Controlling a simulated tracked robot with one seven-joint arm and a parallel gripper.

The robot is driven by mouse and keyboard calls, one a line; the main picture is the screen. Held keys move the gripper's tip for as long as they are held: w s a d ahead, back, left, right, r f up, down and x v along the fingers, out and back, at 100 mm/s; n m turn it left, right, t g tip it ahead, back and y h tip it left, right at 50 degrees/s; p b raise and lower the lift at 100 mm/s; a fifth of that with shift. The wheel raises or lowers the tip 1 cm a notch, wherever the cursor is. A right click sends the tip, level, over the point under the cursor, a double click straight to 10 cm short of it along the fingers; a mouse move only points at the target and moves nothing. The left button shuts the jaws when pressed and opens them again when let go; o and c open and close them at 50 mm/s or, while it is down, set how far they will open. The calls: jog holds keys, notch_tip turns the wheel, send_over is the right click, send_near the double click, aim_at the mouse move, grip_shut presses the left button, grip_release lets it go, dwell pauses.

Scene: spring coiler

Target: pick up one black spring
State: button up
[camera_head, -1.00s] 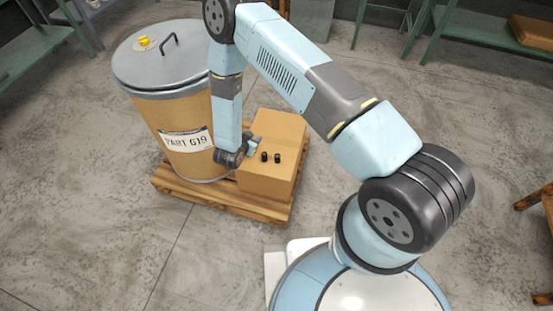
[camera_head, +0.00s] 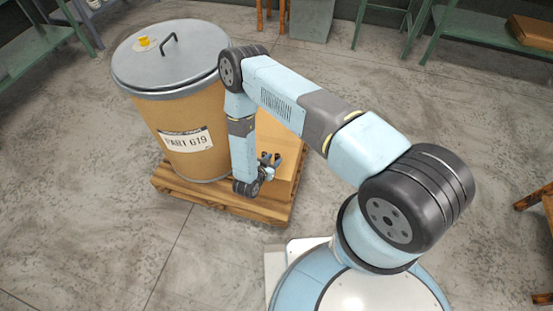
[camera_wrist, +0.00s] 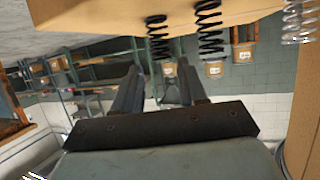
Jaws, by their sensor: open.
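Two black springs stand side by side on a brown carton, whose top shows behind my arm (camera_head: 290,122). In the wrist view the picture is turned over: the black springs (camera_wrist: 157,36) (camera_wrist: 208,28) hang from the carton surface (camera_wrist: 100,14) at the top. A pale silver spring (camera_wrist: 298,22) is at the top right.
A large drum (camera_head: 180,110) with a grey lid stands left of the carton. Both are on a wooden pallet (camera_head: 222,198). Green shelves (camera_head: 40,48) stand at the back left. The floor in front is clear.

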aim_at(276, 157)
jog(key=shift+f+x, duration=0.15)
jog(key=shift+x, duration=1.6)
jog(key=shift+f+x, duration=0.1)
jog(key=shift+x, duration=1.6)
jog(key=shift+a, duration=0.15)
jog(key=shift+c, duration=0.2)
jog(key=c, duration=0.7)
jog(key=shift+r, duration=0.1)
